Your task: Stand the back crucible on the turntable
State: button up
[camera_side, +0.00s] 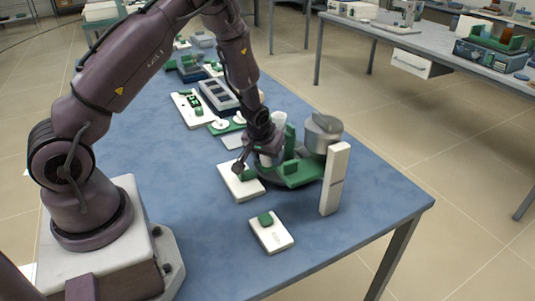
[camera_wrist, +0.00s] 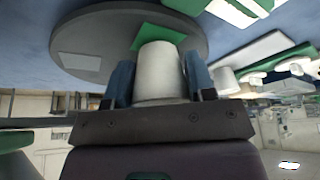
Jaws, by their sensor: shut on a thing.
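My gripper (camera_wrist: 160,85) is shut on a white crucible (camera_wrist: 160,72), with one bluish finger on each side of it. In the side view the held crucible (camera_side: 267,159) is partly hidden by my wrist and appears upright. The turntable is a round grey disc (camera_wrist: 85,40) with a green patch (camera_wrist: 155,38) and a pale patch in the wrist view. The crucible overlaps the green patch there; I cannot tell whether it touches the disc. In the side view the turntable (camera_side: 308,180) shows green parts, just right of my gripper. Another white cup (camera_side: 279,121) shows behind my gripper.
A grey metal pot (camera_side: 323,130) and an upright white block (camera_side: 334,178) stand close on the turntable's right. A white plate with a green block (camera_side: 270,231) lies in front. Racks and trays (camera_side: 219,96) fill the back of the table. The front right corner is clear.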

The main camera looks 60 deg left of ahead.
jog(key=shift+f, duration=0.15)
jog(key=shift+f, duration=0.3)
jog(key=o, duration=1.4)
jog(key=shift+r, duration=4.05)
